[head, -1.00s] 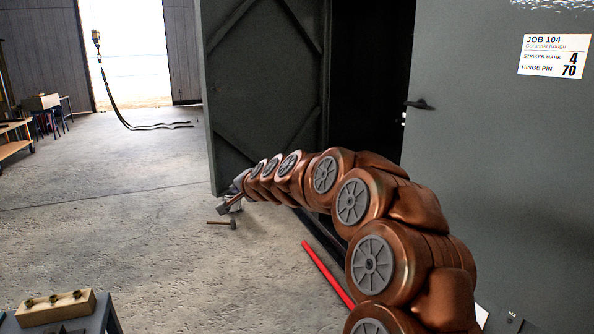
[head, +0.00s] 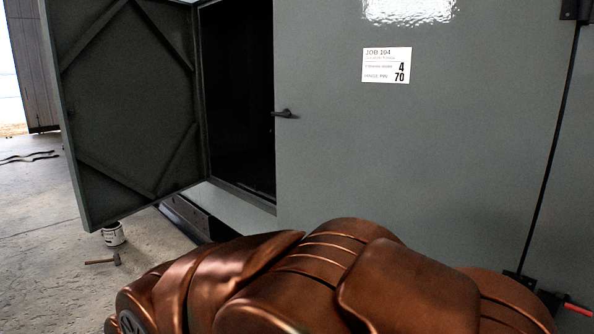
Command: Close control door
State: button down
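A large grey enclosure fills the view. Its left door (head: 130,105), with diagonal braces on its inner face, stands swung open to the left. The opening beside it (head: 238,95) is dark inside. The door panel to the right (head: 440,150) looks shut and carries a dark lever handle (head: 284,113) at its left edge, plus a white JOB 104 label (head: 387,65). No text marks which door is the control door. My copper-coloured arm crosses the bottom of the view and hides the enclosure's lower part. My gripper is out of the picture.
A small white bucket (head: 113,234) and a hammer (head: 103,260) lie on the concrete floor below the open door. A dark hose (head: 28,157) lies farther left. A small red piece (head: 578,309) shows at the bottom right. The floor at left is otherwise clear.

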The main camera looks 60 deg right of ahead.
aim_at(432, 124)
jog(key=z, duration=0.05)
jog(key=k, duration=1.2)
jog(key=z, duration=0.7)
jog(key=i, duration=1.2)
